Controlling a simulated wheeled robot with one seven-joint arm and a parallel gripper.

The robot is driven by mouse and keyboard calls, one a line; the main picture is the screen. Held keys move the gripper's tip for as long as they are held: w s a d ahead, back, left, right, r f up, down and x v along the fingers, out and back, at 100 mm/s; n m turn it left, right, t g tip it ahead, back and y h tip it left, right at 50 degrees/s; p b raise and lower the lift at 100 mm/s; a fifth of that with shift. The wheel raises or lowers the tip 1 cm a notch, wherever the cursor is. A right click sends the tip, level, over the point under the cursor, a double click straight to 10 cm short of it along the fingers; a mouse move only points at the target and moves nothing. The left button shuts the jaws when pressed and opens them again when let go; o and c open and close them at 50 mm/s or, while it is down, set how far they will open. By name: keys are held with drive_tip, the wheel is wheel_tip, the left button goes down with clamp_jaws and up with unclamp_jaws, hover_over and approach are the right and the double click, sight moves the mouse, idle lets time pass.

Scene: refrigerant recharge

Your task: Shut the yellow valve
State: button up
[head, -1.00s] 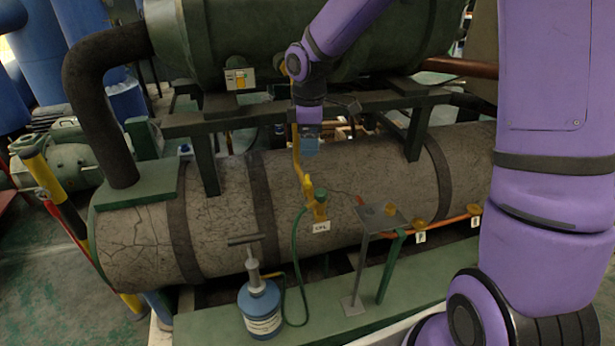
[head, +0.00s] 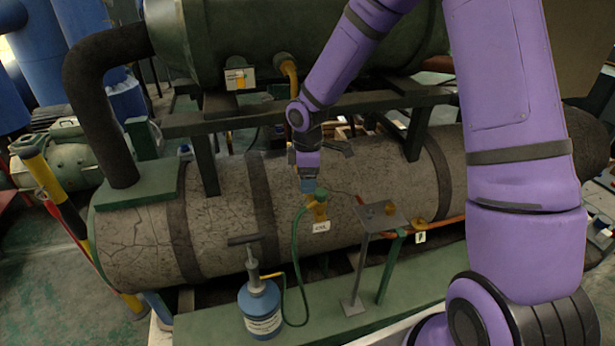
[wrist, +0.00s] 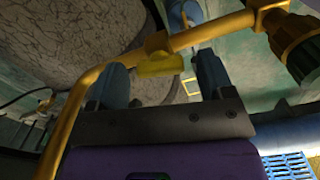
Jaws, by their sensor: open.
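The yellow valve (head: 319,210) sits on the dark, cracked grey tank, above a small white label. In the wrist view its bright yellow handle (wrist: 160,64) shows beside a yellow pipe (wrist: 215,32). My gripper (head: 308,187) is directly over the valve, its blue fingers pointing down and hiding the handle in the head view. In the wrist view my gripper (wrist: 162,75) is open, with one finger on each side of the handle. I see a gap at both sides. I cannot tell how deep the handle lies between the fingers.
A small metal stand (head: 380,215) is close at the right. A dark green frame beam (head: 240,118) and upper tank lie behind my arm.

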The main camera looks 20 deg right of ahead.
drive_tip(key=shift+f, duration=0.1)
drive_tip(key=c, duration=0.9)
drive_tip(key=shift+m, duration=0.3)
drive_tip(key=m, duration=0.7)
drive_tip(key=shift+m, duration=0.3)
drive_tip(key=m, duration=0.3)
drive_tip(key=shift+m, duration=1.9)
